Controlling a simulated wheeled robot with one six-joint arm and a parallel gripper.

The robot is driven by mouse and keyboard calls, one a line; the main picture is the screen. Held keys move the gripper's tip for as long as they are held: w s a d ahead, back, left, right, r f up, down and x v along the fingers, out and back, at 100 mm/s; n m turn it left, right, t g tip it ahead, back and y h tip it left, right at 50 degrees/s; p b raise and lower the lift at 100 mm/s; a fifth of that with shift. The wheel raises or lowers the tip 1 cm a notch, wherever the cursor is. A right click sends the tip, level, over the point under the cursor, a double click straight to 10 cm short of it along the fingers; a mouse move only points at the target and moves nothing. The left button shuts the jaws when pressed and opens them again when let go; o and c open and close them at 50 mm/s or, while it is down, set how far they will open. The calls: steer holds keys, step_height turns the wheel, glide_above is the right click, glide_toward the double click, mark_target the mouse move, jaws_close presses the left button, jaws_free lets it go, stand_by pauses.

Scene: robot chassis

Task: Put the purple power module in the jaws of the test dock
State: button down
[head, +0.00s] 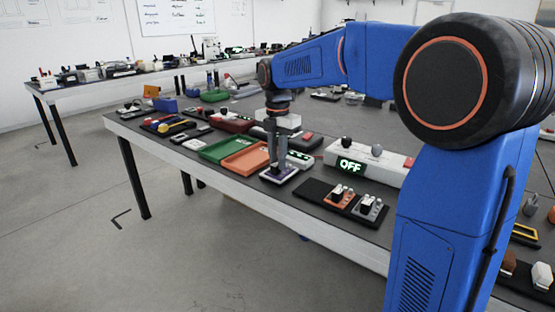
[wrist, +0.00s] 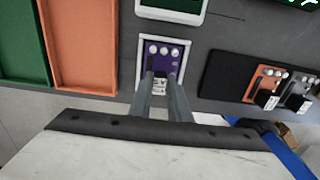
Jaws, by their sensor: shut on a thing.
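The purple power module (wrist: 173,52) lies flat inside a white-rimmed square holder (wrist: 141,62) in the wrist view, with pale round contacts along its far edge. My gripper (wrist: 158,78) points down over it, its two grey fingers shut on the dark grip at the module's near side. The fingers hide part of the module. In the head view my gripper (head: 278,168) stands over the holder (head: 291,179) near the table's front edge. I cannot tell for sure which device is the test dock; a white unit with a lit "OFF" display (head: 350,166) stands to the right.
A dark rack (head: 312,190) with an orange module (head: 338,195) and a grey module (head: 370,208) lies right of the holder. Green (head: 215,151) and orange (head: 247,160) trays lie left. A small white device with a green display (head: 300,158) stands just behind.

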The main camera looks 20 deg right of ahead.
steer(key=shift+f, duration=0.1)
steer(key=c, duration=1.7)
jaws_free()
steer(key=shift+o, duration=0.2)
step_height(320, 180, up, 12)
